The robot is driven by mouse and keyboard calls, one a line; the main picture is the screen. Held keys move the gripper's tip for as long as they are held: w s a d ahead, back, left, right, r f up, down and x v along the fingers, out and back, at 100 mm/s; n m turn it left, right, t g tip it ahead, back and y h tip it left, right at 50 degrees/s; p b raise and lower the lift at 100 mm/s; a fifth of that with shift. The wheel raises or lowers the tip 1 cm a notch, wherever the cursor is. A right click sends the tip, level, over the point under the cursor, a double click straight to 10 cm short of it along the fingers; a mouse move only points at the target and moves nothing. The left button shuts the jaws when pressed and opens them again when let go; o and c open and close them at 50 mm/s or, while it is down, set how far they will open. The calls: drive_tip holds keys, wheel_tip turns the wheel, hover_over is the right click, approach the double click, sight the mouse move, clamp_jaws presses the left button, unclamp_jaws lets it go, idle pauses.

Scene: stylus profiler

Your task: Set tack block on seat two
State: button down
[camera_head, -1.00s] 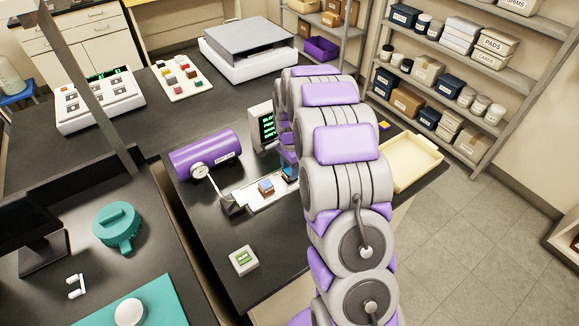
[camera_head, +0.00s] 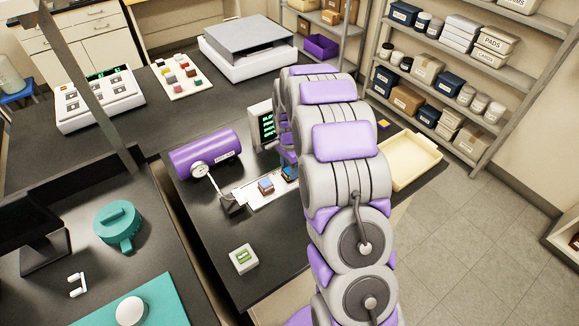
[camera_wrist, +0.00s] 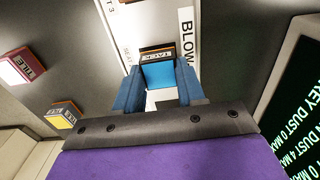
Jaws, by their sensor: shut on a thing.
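The tack block (camera_wrist: 158,74) has a blue face and an orange-edged top with a label that reads TACK. My gripper (camera_wrist: 159,66) is shut on it, with a blue finger on each side. In the head view my gripper (camera_head: 289,172) is at the right end of the pale seat strip (camera_head: 256,196), partly behind my arm. Another block (camera_head: 266,186) sits on that strip, left of my gripper. In the wrist view, seat lettering is only partly readable near the block. I cannot tell whether the tack block touches the surface below.
A purple cylinder (camera_head: 205,152) with a gauge lies left of the strip. A green-text screen (camera_head: 264,125) stands behind it; a cream tray (camera_head: 410,162) is at right. A tile block (camera_wrist: 22,66) and a yellow-faced block (camera_wrist: 62,117) show at left in the wrist view.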

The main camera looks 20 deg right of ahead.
drive_tip(key=shift+f, duration=0.4)
drive_tip(key=c, duration=0.6)
unclamp_jaws()
drive_tip(key=shift+c, duration=0.3)
drive_tip(key=shift+r, duration=0.1)
drive_tip(key=shift+r+p, duration=1.45)
drive_tip(key=shift+r, duration=2)
